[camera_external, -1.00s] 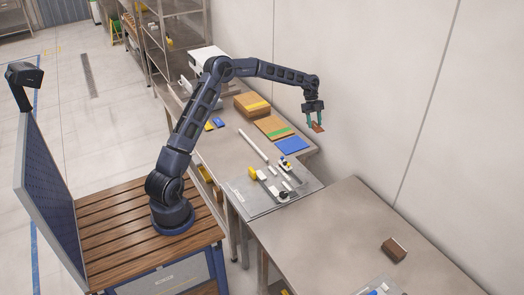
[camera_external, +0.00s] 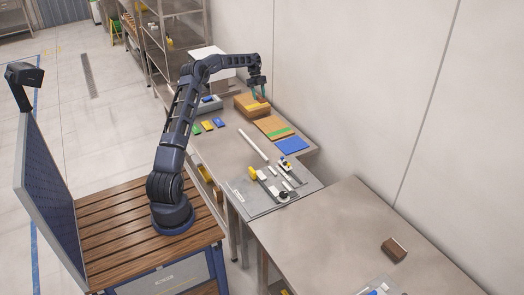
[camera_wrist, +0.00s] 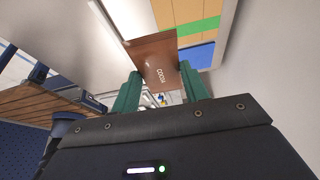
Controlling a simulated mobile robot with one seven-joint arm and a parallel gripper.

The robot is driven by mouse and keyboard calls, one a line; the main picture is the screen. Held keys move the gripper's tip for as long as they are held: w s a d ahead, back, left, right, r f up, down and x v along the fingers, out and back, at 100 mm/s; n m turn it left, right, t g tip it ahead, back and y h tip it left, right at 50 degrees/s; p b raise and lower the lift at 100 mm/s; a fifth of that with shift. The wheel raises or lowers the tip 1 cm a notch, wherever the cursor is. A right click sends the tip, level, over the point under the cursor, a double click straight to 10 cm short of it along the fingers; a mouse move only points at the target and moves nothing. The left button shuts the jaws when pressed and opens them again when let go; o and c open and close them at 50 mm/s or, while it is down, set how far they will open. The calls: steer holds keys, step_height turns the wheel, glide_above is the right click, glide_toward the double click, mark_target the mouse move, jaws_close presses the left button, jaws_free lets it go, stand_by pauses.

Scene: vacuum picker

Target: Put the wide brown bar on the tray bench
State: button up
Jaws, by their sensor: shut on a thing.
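A wide brown bar lettered COCOA (camera_wrist: 156,58) is between the green fingers of my gripper (camera_wrist: 161,86) in the wrist view. My gripper (camera_external: 260,88) is shut on it, and the bar (camera_external: 262,99) shows small below the fingers in the external view. It is held over or just at the brown box with a yellow stripe (camera_external: 244,105); I cannot tell whether they touch. The long grey bench (camera_external: 226,148) carries this box. Which bench is the tray bench is not marked.
A flat board with a green stripe (camera_external: 268,123) and a blue one (camera_external: 292,145) lie nearer. A grey plate with small parts (camera_external: 250,203) is at the bench's near end. Another brown block (camera_external: 394,250) lies on the right bench (camera_external: 330,225). A wall stands behind.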

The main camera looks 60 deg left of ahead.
glide_above(232, 121)
steer(key=a+f, duration=0.1)
steer(key=f, duration=2)
steer(key=shift+s, duration=0.2)
steer(key=o, duration=1)
steer(key=shift+a+f, duration=0.1)
steer(key=v, duration=1.2)
steer(key=shift+s, duration=0.1)
